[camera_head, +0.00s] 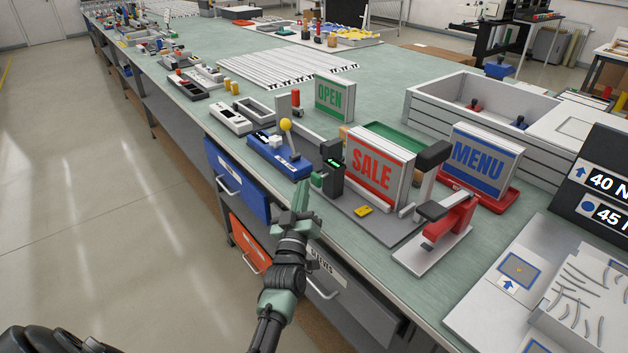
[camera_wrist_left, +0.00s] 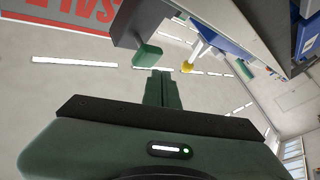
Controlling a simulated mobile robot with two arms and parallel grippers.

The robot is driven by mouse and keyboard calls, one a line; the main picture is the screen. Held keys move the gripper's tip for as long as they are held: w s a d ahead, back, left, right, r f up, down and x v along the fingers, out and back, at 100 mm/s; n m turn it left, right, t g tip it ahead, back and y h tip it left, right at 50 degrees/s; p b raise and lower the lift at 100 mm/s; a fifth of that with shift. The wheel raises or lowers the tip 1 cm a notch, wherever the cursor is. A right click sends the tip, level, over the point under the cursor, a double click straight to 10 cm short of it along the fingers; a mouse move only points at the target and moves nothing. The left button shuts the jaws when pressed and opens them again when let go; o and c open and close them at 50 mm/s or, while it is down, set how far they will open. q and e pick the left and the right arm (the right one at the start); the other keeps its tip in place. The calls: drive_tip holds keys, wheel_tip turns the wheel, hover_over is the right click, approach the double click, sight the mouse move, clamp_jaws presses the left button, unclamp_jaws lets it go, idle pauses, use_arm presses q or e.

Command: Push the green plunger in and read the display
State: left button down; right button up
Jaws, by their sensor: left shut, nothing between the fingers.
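The green plunger (camera_head: 317,180) sticks out from the left side of a dark upright device (camera_head: 332,170) on the bench's near edge. The device's small display (camera_head: 334,162) glows green; its characters are too small to read. My left gripper (camera_head: 302,186) is shut and empty, pointing up just left of the plunger. In the left wrist view the plunger (camera_wrist_left: 146,54) shows as a green block beyond and slightly left of my shut fingertips (camera_wrist_left: 160,74), with an apparent gap. My right gripper is not in view.
A blue base with a yellow-knobbed lever (camera_head: 286,125) stands left of the device. The SALE sign (camera_head: 380,170) stands to its right, with a red and grey press (camera_head: 440,235) further right. A yellow piece (camera_head: 363,210) lies in front. The floor at left is clear.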

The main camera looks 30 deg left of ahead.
use_arm(q)
drive_tip(key=s, duration=0.1)
drive_tip(key=s+a+p, duration=0.1)
drive_tip(key=s, duration=0.1)
drive_tip(key=s+a+p, duration=0.1)
drive_tip(key=shift+s, duration=0.35)
idle(0.5)
